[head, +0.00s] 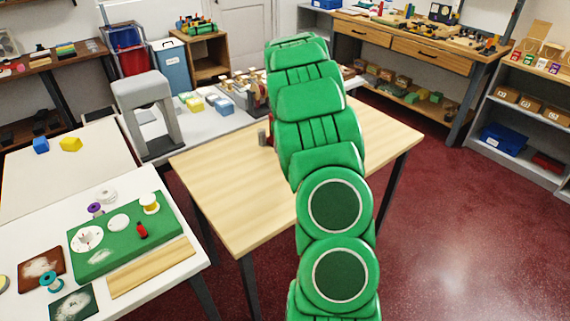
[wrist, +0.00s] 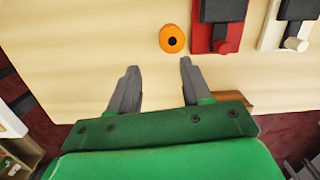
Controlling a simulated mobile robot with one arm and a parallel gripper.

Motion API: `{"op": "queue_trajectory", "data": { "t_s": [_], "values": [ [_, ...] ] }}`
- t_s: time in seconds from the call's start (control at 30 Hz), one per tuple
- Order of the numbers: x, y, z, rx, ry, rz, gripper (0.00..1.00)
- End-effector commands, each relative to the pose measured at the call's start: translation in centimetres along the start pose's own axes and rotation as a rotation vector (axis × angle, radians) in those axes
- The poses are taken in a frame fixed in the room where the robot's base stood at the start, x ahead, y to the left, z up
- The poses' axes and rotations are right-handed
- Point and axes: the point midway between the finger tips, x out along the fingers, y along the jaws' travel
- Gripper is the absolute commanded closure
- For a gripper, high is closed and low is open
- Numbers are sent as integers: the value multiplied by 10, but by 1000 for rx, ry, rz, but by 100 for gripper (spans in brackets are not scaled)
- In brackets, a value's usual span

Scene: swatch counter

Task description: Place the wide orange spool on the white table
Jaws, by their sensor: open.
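The orange spool (wrist: 172,39) shows in the wrist view as an orange disc with a dark centre, on a pale wood surface. My gripper (wrist: 159,63) is open and empty. The spool is just beyond the fingertips, apart from them, and closer to the right finger. In the head view my green arm reaches over the light wood table and hides the spool and my gripper. Two white-topped tables are at the left: a front one (head: 30,225) and one behind it (head: 65,175).
In the wrist view a red block (wrist: 199,38) and a white block (wrist: 268,37), both with dark tops, stand right of the spool. The front white table holds a green board (head: 100,262) and small items. The wood table's (head: 225,205) near left part is clear.

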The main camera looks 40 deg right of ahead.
Motion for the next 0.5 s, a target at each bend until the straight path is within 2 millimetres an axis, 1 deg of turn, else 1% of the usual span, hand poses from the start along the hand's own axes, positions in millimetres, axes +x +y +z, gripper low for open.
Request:
{"op": "queue_trajectory", "data": {
  "t_s": [0.03, 0.1, 0.2, 0.33, 0.5],
  "values": [
    [7, -6, 0, 33, -2, 2, 52],
    [12, -13, 1, 72, -6, 2, 52],
    [17, -17, 2, 103, -9, 2, 52],
    [25, -18, 2, 112, -9, 3, 52],
    [42, -18, 2, 111, -7, 5, 52]
  ]
}}
